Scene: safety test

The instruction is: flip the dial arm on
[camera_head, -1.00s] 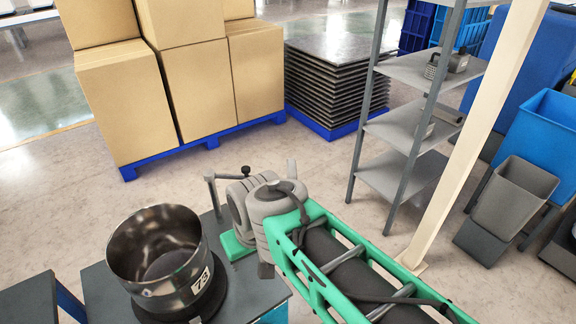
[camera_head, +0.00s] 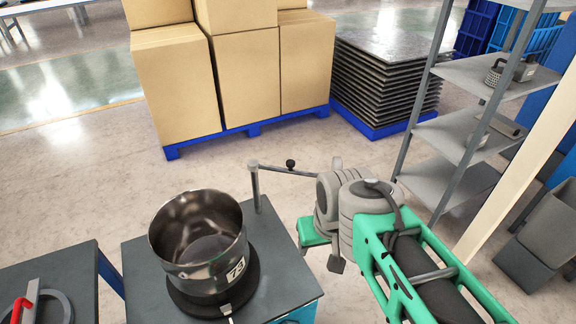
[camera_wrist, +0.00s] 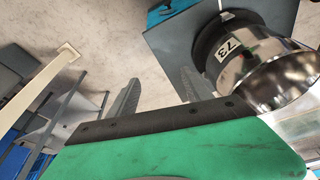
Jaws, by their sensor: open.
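A small light lever (camera_head: 228,312) shows at the front of the black round base (camera_head: 250,290) under a shiny metal pot (camera_head: 176,232) marked 73. It may be the dial arm; its setting is too small to tell. The pot also shows in the wrist view (camera_wrist: 270,85). My gripper (camera_wrist: 157,92) is open, with nothing between its fingers. In the head view, it is right of the pot and apart from it, partly hidden by my wrist.
The pot and base stand on a dark table (camera_head: 140,262). A red handle (camera_head: 22,306) lies on the left table. Boxes (camera_head: 175,90) and a shelf (camera_head: 455,135) stand beyond.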

